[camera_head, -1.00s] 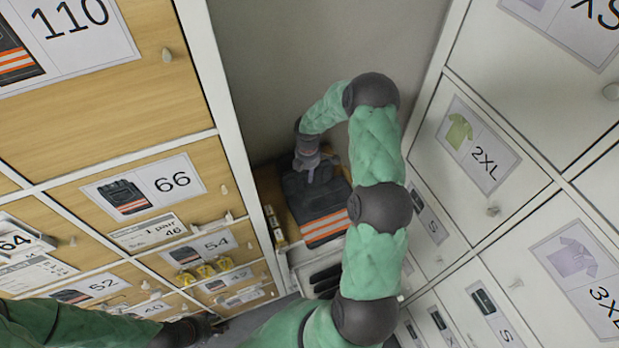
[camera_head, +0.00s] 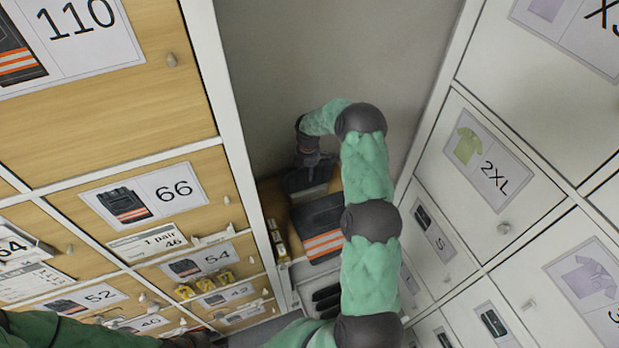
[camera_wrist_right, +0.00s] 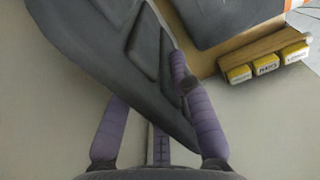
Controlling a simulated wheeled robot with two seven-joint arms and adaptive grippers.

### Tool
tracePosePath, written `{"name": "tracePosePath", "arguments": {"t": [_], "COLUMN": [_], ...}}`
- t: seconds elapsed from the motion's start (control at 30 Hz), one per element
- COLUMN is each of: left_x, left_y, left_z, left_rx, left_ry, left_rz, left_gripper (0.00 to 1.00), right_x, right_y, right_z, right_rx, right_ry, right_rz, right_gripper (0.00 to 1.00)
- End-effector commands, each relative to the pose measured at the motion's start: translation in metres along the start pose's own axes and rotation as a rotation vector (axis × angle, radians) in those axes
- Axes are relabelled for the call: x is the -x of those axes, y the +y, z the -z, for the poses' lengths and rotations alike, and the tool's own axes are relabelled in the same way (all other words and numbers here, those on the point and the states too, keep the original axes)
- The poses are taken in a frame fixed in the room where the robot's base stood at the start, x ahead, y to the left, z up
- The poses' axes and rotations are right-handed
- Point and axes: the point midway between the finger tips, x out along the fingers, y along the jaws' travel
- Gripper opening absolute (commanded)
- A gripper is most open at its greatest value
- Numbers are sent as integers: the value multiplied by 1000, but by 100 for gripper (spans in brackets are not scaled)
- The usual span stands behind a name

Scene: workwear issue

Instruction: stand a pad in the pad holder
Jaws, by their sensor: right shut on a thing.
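My right gripper (camera_head: 312,160) is over the back of the wooden surface (camera_head: 270,195), between the two cabinet fronts. In the right wrist view its purple fingers (camera_wrist_right: 160,125) are shut on a dark grey pad (camera_wrist_right: 105,50) with raised panels, held tilted. The pad also shows below the gripper in the head view (camera_head: 308,180). A white holder with dark slots or pads (camera_head: 325,297) is at the front of the surface; I cannot tell its contents clearly. My left gripper (camera_head: 200,340) is only a dark part at the bottom edge, its fingers not clear.
Folded dark workwear with orange stripes (camera_head: 322,230) lies on the surface in front of the pad. Small yellow-labelled blocks (camera_wrist_right: 266,64) stand in a wooden strip along its left side. Wooden drawers (camera_head: 130,205) stand left, white lockers (camera_head: 470,170) right, a grey wall behind.

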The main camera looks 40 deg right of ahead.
Motion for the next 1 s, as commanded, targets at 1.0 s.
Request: {"name": "tracePosePath", "arguments": {"t": [1.0], "left_x": [-54], "left_y": [-19], "left_z": [2], "left_rx": [0], "left_ry": [0], "left_rz": [0], "left_gripper": [47], "right_x": [-66], "right_y": [38], "right_z": [-9], "right_rx": [0], "right_ry": [1], "right_rz": [0], "right_gripper": [0]}}
